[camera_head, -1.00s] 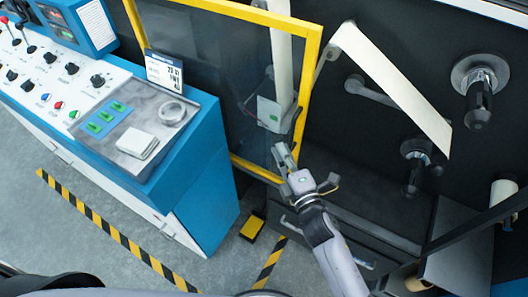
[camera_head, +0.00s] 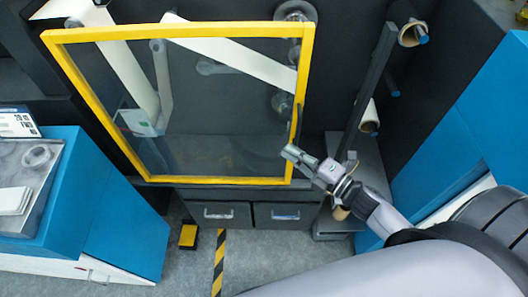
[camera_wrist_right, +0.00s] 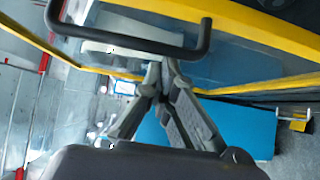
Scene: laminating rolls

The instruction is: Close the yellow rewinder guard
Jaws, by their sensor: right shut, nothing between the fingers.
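The yellow rewinder guard (camera_head: 180,31), a yellow frame with a clear pane, spans the machine front in the head view. The white web and rollers show behind its pane. I cannot tell whether the frame sits flush. Its dark handle (camera_head: 297,125) is on the right-hand post; in the right wrist view it is a black bar (camera_wrist_right: 128,42) crossing the upper left. My right gripper (camera_head: 287,152) is shut and empty, close to the lower end of the right post. In the right wrist view its fingertips (camera_wrist_right: 163,78) meet just below the bar; contact is unclear. My left gripper is not in view.
A blue control console (camera_head: 125,225) stands at the left and a blue cabinet (camera_head: 470,120) at the right. Two drawers (camera_head: 222,214) lie below the guard. A dark upright post (camera_head: 368,90) stands right of it. A yellow pedal (camera_head: 188,236) is on the floor.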

